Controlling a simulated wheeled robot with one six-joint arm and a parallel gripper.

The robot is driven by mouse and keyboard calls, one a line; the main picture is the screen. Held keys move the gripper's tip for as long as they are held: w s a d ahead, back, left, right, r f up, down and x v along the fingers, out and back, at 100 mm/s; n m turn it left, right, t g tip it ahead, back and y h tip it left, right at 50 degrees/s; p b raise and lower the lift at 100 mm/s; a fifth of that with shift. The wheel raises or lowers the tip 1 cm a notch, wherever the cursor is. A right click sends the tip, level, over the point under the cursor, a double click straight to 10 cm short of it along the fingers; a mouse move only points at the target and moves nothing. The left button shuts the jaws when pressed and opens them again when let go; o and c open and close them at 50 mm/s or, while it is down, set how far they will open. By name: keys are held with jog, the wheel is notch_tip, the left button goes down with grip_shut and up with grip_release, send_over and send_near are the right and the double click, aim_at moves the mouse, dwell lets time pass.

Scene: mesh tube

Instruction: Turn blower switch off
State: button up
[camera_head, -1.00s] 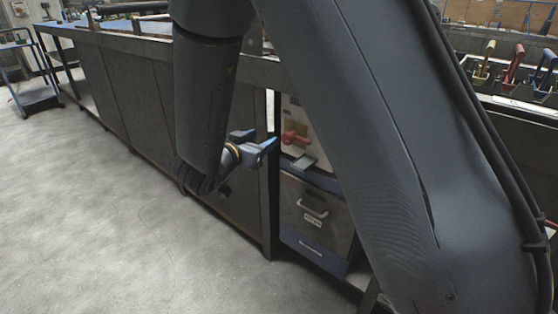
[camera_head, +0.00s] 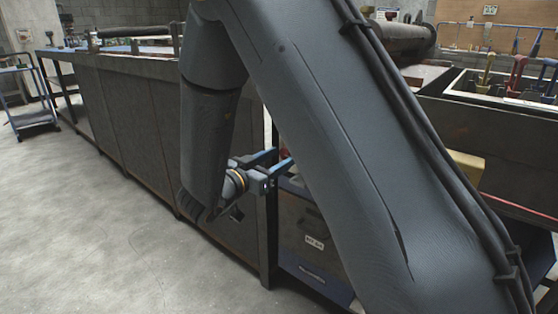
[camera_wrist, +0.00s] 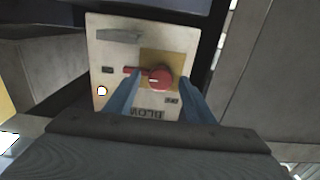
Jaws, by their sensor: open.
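The blower switch is a red rotary knob (camera_wrist: 159,76) on a yellow plate, set in a cream switch panel (camera_wrist: 111,58). It shows in the wrist view with its red handle pointing left. An upside-down label, partly covered, sits on the panel below it. My gripper (camera_wrist: 160,86) is open, with one blue finger on each side of the knob. I cannot tell whether the fingers touch it. In the head view my gripper (camera_head: 283,160) reaches in beside the bench post, and my arm hides the knob.
A grey and blue drawer unit (camera_head: 305,225) stands below the gripper. The dark bench (camera_head: 130,100) runs away to the left. A tray with coloured-handled tools (camera_head: 510,85) is at the right. The concrete floor (camera_head: 90,220) at left is clear.

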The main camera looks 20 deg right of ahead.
jog(key=shift+w+d, duration=0.1)
jog(key=shift+d, duration=0.05)
jog(key=shift+c, duration=0.4)
jog(key=c, duration=1)
